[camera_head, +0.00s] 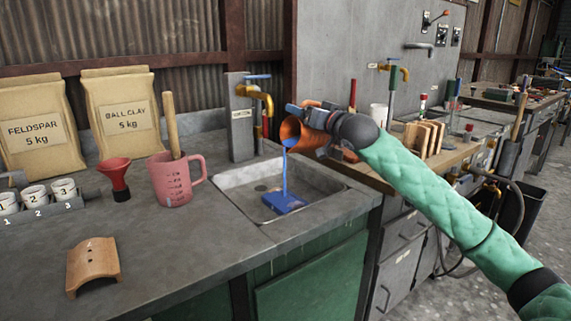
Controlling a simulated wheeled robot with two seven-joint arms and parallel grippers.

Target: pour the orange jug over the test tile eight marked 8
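The orange jug (309,138) is tipped far over above the sink, its open mouth facing left. A thin blue stream (285,172) falls from its lip onto a small tile (284,202) in the sink. The tile's top is covered in blue, and no number can be read on it. My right gripper (312,126) is shut on the jug; its arm comes in from the right and hides part of the jug. My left gripper is not in view.
A pink measuring jug (178,180), a red funnel (115,176), numbered cups (36,197) and a curved clay tile (92,262) stand on the left counter. The counter's front middle is clear.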

